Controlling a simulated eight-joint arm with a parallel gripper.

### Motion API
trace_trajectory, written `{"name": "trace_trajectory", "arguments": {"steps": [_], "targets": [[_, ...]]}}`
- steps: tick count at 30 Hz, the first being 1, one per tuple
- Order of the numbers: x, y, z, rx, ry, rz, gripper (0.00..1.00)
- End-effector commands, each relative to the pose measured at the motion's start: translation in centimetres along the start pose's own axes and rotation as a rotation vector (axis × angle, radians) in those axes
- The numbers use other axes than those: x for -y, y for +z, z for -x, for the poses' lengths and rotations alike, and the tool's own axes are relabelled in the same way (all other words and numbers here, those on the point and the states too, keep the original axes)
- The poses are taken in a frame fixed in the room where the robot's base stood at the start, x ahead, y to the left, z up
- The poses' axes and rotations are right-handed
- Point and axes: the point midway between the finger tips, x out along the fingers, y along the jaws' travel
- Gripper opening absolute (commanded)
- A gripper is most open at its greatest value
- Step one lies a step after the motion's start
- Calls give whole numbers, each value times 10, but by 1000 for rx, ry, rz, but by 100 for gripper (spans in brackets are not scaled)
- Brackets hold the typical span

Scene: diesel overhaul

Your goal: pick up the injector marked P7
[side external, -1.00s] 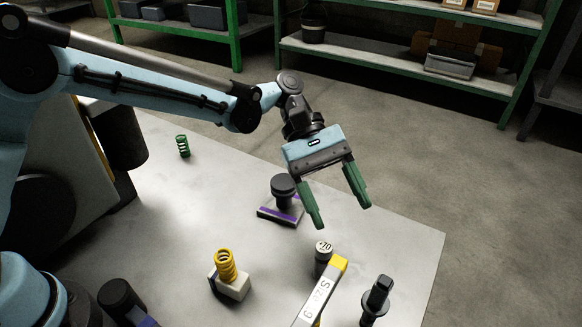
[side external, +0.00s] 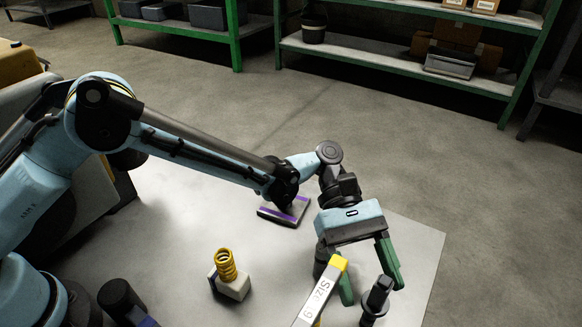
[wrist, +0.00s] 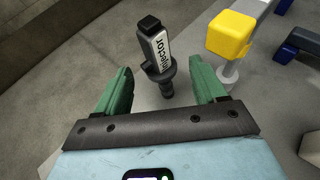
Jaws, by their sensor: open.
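The injector (side external: 376,300) is a black upright part at the front right of the table in the side view. In the wrist view the two fingers of my gripper (wrist: 160,68) lie left and right of the injector's lower part, with gaps visible on both sides.
A yellow-ended bar with lettering (side external: 319,296) lies close left of my gripper; its yellow end (wrist: 230,35) is near the right finger. A yellow spring on a white block (side external: 227,268) and a purple-striped block (side external: 283,211) stand farther left. The table's right edge is near.

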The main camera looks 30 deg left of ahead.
Motion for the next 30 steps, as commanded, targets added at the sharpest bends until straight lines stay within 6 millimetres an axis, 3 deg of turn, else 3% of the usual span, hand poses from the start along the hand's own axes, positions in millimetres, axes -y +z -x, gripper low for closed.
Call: {"name": "trace_trajectory", "arguments": {"steps": [12, 20, 30], "targets": [[1, -2, -47, 0, -2, -1, 70], [1, -3, -52, 0, 1, 0, 70], [1, -2, -51, 0, 0, -1, 20]]}}
